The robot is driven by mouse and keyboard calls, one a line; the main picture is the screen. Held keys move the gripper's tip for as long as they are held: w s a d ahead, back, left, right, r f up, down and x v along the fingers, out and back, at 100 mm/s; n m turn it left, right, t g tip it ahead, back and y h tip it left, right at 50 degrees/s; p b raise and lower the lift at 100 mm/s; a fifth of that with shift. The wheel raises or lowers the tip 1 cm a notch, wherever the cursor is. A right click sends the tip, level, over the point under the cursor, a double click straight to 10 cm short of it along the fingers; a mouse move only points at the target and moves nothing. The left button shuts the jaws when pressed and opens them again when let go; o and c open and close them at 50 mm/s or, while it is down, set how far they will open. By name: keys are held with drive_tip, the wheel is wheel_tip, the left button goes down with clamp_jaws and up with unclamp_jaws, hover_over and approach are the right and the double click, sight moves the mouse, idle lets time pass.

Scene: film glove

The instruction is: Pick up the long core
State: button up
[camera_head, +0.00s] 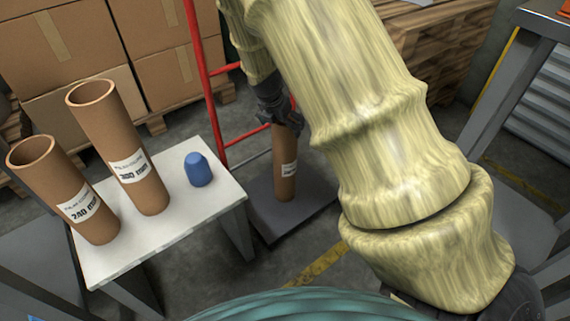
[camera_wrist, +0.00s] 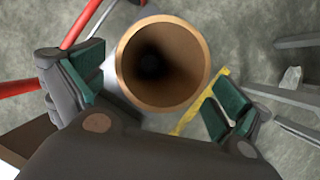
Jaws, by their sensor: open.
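A brown cardboard core (camera_head: 286,172) with a white label stands upright on a dark grey platform (camera_head: 265,205) in the head view. Its label is too small to read and its top is hidden by my gripper. My gripper (camera_head: 287,122) is at its upper end. In the wrist view the core's round open mouth (camera_wrist: 205,65) lies between the spread green finger pads, with gaps visible on both sides. My gripper is open. Two more cores stand on a white table: a taller one (camera_head: 107,125) labelled 300 mm and a shorter one (camera_head: 48,175) labelled 240 mm.
A blue rounded object (camera_head: 198,169) stands on the white table (camera_head: 215,205). A red frame (camera_head: 205,85) rises at the platform's left. Stacked boxes (camera_head: 60,45) and wooden pallets (camera_head: 445,45) are behind. Grey metal legs (camera_head: 490,95) stand at right.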

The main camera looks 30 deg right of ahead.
drive_tip(key=shift+b+x, duration=1.2)
drive_tip(key=shift+x, duration=1.05)
drive_tip(key=c, duration=1.4)
